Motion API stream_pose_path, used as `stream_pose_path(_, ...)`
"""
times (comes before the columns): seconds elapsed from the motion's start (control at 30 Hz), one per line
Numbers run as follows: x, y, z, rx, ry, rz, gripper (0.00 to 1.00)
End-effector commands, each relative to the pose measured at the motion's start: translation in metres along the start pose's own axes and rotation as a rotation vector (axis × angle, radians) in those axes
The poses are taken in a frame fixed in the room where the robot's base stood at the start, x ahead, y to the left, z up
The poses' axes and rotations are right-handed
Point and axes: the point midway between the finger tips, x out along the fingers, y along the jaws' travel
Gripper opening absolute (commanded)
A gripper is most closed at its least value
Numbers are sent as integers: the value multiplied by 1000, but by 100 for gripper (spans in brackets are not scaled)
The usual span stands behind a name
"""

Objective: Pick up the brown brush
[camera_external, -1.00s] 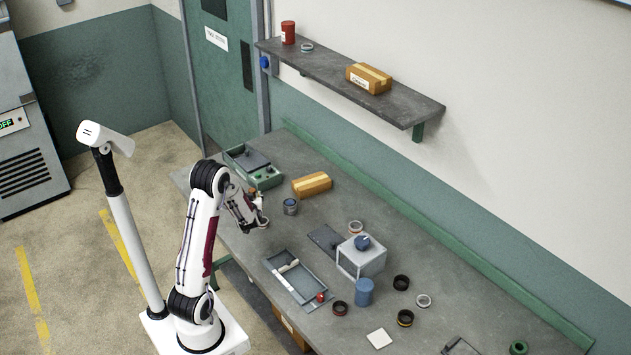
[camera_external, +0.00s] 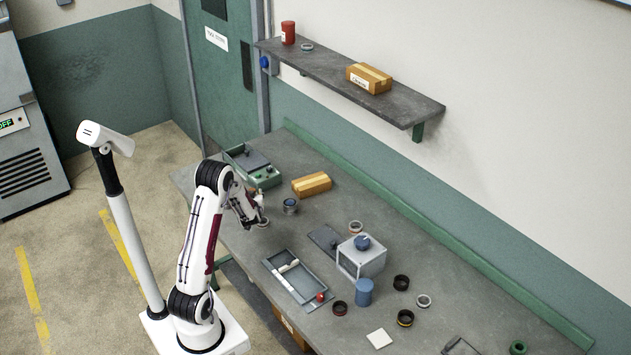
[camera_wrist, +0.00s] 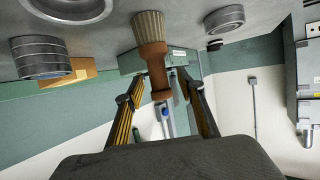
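The brown brush (camera_wrist: 152,57) stands out in the wrist view, with pale bristles at the top towards the grey bench and its brown handle pointing down. Its handle end reaches between the two fingers of my gripper (camera_wrist: 162,78). The fingers are apart, one on each side of the handle. A narrow gap shows on the right side. Contact on the left side is unclear. In the external view my gripper (camera_external: 256,212) is low over the left part of the bench, and the brush is too small and covered to make out clearly.
A blue-grey tin (camera_external: 290,206) stands close to the right of my gripper. A cardboard box (camera_external: 311,184) and a green case (camera_external: 262,176) lie behind it. A grey tray (camera_external: 309,286) lies in front on the bench. A shelf (camera_external: 330,69) hangs on the wall above.

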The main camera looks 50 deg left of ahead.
Motion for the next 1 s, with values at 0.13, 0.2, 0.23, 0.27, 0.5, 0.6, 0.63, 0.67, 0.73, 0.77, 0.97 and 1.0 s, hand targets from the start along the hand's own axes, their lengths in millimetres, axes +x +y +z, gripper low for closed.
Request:
stream_pose_path(0.13,7,0,0,1,0,0,38)
stream_pose_path(0.2,7,0,0,1,0,0,38)
stream_pose_path(0.23,7,0,0,1,0,0,38)
stream_pose_path(0.27,7,0,0,1,0,0,38)
stream_pose_path(0.5,7,0,0,1,0,0,38)
stream_pose_path(0.6,7,0,0,1,0,0,38)
stream_pose_path(0.63,7,0,0,1,0,1,38)
stream_pose_path(0.67,7,0,0,1,0,0,33)
stream_pose_path(0.73,7,0,0,1,0,0,15)
stream_pose_path(0.77,7,0,0,1,0,1,7)
stream_pose_path(0.97,7,0,0,1,0,0,0)
stream_pose_path(1.0,7,0,0,1,0,0,0)
